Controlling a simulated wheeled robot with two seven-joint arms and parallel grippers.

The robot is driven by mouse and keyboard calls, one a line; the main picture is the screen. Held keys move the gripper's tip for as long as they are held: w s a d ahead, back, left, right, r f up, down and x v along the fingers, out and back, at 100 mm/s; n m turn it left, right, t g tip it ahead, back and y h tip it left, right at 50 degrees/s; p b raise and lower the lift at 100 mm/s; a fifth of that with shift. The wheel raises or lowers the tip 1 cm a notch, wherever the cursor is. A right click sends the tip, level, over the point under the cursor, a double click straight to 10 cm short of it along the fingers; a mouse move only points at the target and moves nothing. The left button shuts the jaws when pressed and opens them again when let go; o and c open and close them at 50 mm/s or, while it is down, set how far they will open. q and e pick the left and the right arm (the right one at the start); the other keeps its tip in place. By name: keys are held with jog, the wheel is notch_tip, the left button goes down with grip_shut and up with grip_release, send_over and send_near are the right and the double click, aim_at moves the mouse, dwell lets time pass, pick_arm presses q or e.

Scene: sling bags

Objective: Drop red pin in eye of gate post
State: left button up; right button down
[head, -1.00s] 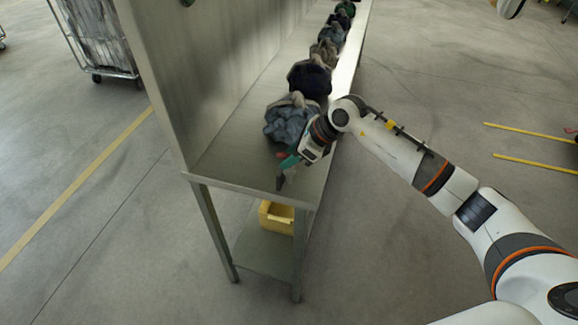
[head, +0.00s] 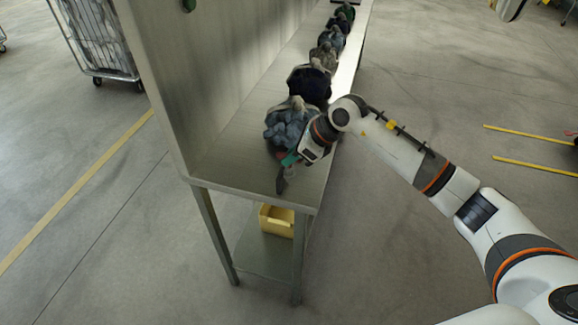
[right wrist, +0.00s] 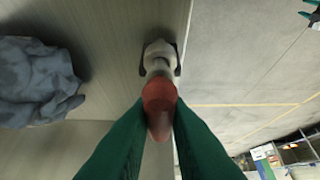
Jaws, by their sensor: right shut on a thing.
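My right gripper (head: 287,160) is over the near end of the steel bench. Its green fingers show in the right wrist view (right wrist: 158,140), shut on a red, rounded pin (right wrist: 158,103). A pale, knobbed piece with dark sides (right wrist: 159,56) lies just beyond the pin in that view, close to the bench edge. It may be the gate post; its eye is not clear, and I cannot tell whether the pin touches it. A small dark upright shape (head: 281,182) shows below the fingers in the head view.
A grey-blue sling bag (head: 287,127) lies beside my right gripper, with a dark bag (head: 309,84) and several more in a row behind it. A tall metal panel (head: 200,80) borders the bench. A yellow bin (head: 277,221) sits on the lower shelf.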

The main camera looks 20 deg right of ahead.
jog(key=shift+r+p, duration=1.9)
jog(key=shift+r, duration=1.95)
